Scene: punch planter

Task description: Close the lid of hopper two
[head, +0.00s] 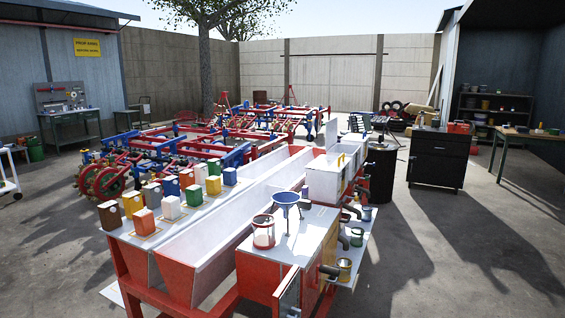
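A red-and-white planter stands in the middle of the head view. It has long white open troughs, one with its near wall (185,272) showing at the front. On its right side are a near white-and-red box (290,252) and a farther white box (325,180) with a yellow handle. A pale upright panel (331,134) stands behind the farther box; I cannot tell whether it is a raised lid. No number is readable, so I cannot tell which part is hopper two. Neither of my grippers is in view.
A blue funnel (286,199) and a white-and-red container (263,231) stand on the near box. Several coloured blocks line the planter's left edge. A black barrel (379,174) and a dark cabinet (438,160) stand to the right. The concrete floor at front right is clear.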

